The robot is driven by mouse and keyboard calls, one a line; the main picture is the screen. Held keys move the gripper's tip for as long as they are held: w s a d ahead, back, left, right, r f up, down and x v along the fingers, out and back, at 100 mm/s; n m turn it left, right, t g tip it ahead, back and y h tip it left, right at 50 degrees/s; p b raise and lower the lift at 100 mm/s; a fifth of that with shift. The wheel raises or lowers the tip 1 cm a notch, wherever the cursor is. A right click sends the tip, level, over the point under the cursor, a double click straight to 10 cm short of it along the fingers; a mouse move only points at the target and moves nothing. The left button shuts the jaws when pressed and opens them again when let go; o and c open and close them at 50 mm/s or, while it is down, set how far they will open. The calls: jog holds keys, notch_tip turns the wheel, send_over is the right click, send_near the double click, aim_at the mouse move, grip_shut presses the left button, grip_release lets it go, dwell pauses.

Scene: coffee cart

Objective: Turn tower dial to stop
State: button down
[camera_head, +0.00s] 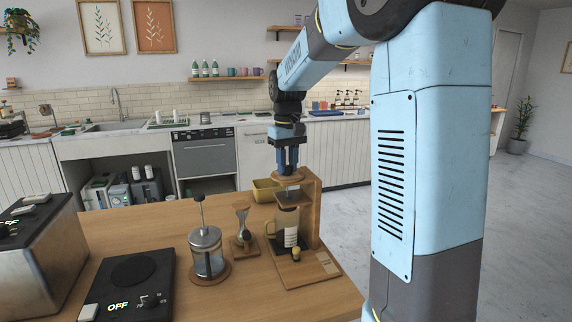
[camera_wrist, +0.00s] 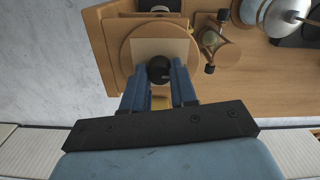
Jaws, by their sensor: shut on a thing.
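The wooden coffee tower (camera_head: 312,205) stands at the right end of the wooden counter, with a glass jug (camera_head: 277,222) bearing a pale label inside it. A round wooden disc (camera_head: 275,178) forms its top; the disc also shows in the wrist view (camera_wrist: 190,60). The tower dial (camera_wrist: 158,66) is a small dark round knob on that top. My gripper (camera_head: 288,170) points straight down over the tower. In the wrist view its blue fingers (camera_wrist: 159,76) are shut on the knob from both sides. In the head view the fingers hide the knob.
A French press (camera_head: 207,252) and a glass dripper on a wooden stand (camera_head: 243,232) are to the left of the tower. A yellow bin (camera_head: 266,190) sits behind it.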

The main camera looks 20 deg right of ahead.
aim_at(287, 166)
jog(key=shift+w, duration=0.1)
dwell(0.4)
jog(key=c, duration=0.9)
grip_release()
jog(key=shift+r, duration=0.1)
notch_tip(287, 166, up, 14)
jog(key=shift+f, duration=0.25)
